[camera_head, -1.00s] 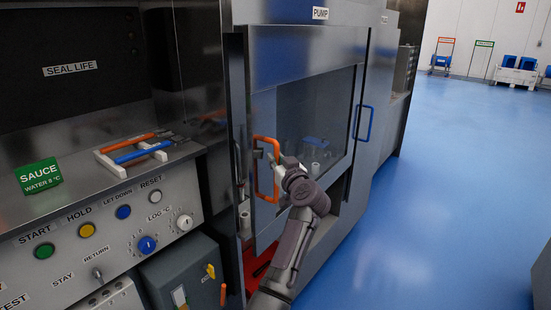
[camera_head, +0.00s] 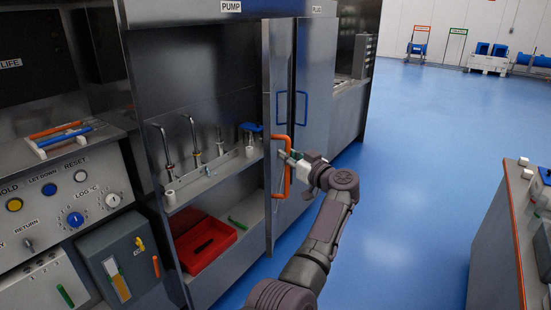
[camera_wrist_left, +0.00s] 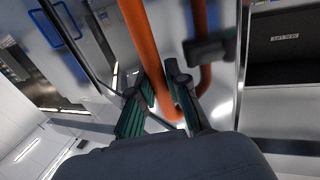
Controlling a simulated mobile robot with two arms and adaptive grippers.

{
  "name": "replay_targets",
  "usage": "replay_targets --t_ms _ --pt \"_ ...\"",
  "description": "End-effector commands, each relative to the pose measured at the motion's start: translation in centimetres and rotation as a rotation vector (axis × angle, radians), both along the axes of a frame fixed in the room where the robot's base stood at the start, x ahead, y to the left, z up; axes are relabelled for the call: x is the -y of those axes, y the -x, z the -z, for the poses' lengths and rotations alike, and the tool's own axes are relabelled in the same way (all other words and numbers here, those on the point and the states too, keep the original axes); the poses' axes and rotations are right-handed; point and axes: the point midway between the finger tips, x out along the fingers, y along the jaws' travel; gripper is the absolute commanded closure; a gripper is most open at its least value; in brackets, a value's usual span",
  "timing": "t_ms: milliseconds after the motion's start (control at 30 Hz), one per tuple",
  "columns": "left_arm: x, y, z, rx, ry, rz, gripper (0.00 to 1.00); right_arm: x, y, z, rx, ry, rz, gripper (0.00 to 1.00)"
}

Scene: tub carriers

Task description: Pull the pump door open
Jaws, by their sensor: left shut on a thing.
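The pump door (camera_head: 279,105) stands swung out from the cabinet under the PUMP sign (camera_head: 231,6), seen nearly edge-on with its orange handle (camera_head: 286,168) facing the arm. My left gripper (camera_head: 287,156) is shut on the orange handle. In the left wrist view, its two green-padded fingers (camera_wrist_left: 160,110) sit at either side of the orange bar (camera_wrist_left: 143,45). The cabinet interior shows, with several pipe taps on a shelf (camera_head: 210,175) and a red tray (camera_head: 203,243) below. My right gripper is not in view.
A second door with a blue handle (camera_head: 292,107) stands right beside the pump door. A control panel (camera_head: 68,200) is at the left. A counter with an orange edge (camera_head: 512,220) stands at the right. The blue floor (camera_head: 415,150) between is clear.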

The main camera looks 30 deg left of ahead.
Motion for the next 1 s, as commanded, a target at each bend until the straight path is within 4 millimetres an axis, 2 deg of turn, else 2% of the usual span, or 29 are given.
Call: replay_targets --t_ms 33,300,800,833,867,1000 --pt "0.8 -0.4 0.7 -0.008 0.008 0.004 1.00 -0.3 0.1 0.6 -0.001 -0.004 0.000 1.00" --pt "2.9 -1.7 0.6 -0.007 0.007 0.003 1.00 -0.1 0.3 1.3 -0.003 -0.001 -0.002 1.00" --pt "3.2 -1.9 0.5 -0.006 0.007 0.003 1.00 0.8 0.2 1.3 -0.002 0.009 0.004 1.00" --pt "3.2 -1.9 0.5 -0.006 0.007 0.002 0.80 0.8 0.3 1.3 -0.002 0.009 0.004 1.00" --pt "3.2 -1.9 0.5 -0.006 0.007 0.003 0.75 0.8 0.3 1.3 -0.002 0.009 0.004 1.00" --pt "3.2 -1.9 0.3 -0.004 0.005 0.002 0.73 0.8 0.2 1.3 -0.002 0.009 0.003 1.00"
